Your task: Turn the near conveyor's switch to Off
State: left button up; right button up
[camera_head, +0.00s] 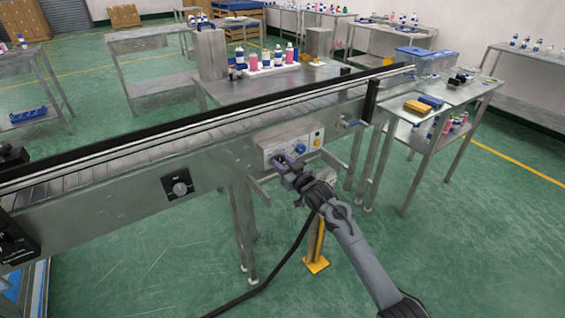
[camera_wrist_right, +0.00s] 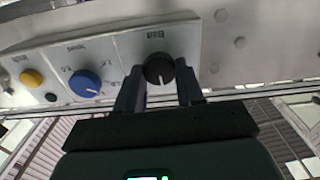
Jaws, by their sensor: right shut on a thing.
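The near conveyor (camera_head: 110,172) runs across the head view. A light control box (camera_head: 275,139) is on its side, with a blue knob (camera_head: 300,148) and a yellow button (camera_head: 317,142). The right wrist view shows the box from close up, with the black switch knob (camera_wrist_right: 158,67), the blue knob (camera_wrist_right: 85,83) and the yellow button (camera_wrist_right: 31,78). My right gripper (camera_head: 283,168) is at the box, its fingers shut on either side of the black knob. A pale pointer line shows on this knob; its label is too blurred to read. My left gripper is not in view.
A metal bracket (camera_head: 262,190) juts out below the box. A yellow post foot (camera_head: 316,264) stands on the floor below my right arm. A side table (camera_head: 455,95) stands right of the conveyor.

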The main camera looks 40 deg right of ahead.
jog(key=shift+r+n+p, duration=0.2)
jog(key=shift+n+p, duration=0.75)
jog(key=shift+n, duration=0.05)
jog(key=n+p, duration=0.1)
jog(key=n, duration=0.1)
jog(key=shift+n+p, duration=0.3)
jog(key=shift+p, duration=0.1)
jog(key=n+p, duration=0.1)
jog(key=n, duration=0.2)
jog(key=shift+f+n+p, duration=0.15)
jog(key=shift+n+p, duration=0.15)
jog(key=shift+p, duration=0.05)
jog(key=shift+a+n, duration=0.1)
jog(key=shift+n, duration=0.5)
jog(key=shift+f, duration=0.1)
jog(key=o, duration=1)
jog(key=shift+o, duration=0.2)
jog(key=shift+s, duration=0.1)
